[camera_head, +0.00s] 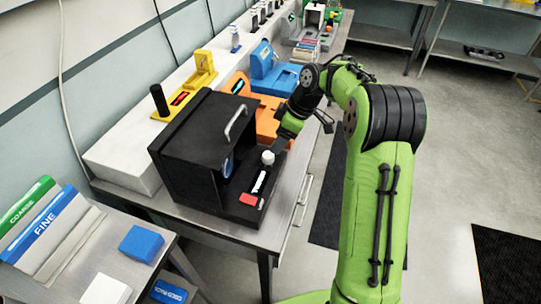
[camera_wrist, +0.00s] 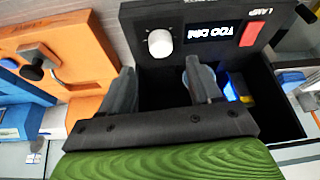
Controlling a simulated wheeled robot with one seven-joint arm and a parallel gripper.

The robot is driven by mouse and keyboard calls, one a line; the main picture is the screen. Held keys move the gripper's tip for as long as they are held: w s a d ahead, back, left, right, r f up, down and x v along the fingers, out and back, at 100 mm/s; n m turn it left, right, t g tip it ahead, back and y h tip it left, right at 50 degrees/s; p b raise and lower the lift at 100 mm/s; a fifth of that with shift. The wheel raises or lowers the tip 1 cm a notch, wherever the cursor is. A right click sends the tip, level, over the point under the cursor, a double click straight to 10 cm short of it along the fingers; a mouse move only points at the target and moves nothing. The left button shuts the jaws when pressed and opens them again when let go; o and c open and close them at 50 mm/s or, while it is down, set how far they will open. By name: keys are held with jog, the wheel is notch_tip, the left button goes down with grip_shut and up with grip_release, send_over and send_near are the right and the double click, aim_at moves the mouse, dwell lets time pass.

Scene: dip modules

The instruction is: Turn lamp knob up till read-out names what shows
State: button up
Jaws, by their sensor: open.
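The lamp knob (camera_wrist: 160,42) is a white round cap on the black panel of a black box (camera_head: 190,150). It also shows in the head view (camera_head: 268,157). The read-out (camera_wrist: 211,37) beside it is lit with white letters, upside down in the wrist view, that appear to say "TOO DIM". My gripper (camera_wrist: 160,68) is open and empty. Its two fingers point toward the panel, with the knob between their lines and seemingly just beyond the tips. I cannot tell whether they touch it. In the head view my gripper (camera_head: 279,143) is just behind the knob, partly hidden.
A red button (camera_wrist: 287,55) sits near the "LAMP" label. The box's dark opening holds a pale round piece and a lit blue piece (camera_wrist: 233,88). A handle (camera_head: 236,123) is on the box. An orange device (camera_head: 268,120) stands close behind my gripper.

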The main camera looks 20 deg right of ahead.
aim_at(268, 155)
jog(key=b+x, duration=0.1)
jog(key=x, duration=0.6)
jog(key=shift+a+f, duration=0.15)
jog(key=shift+f, duration=0.05)
jog(key=c, duration=1)
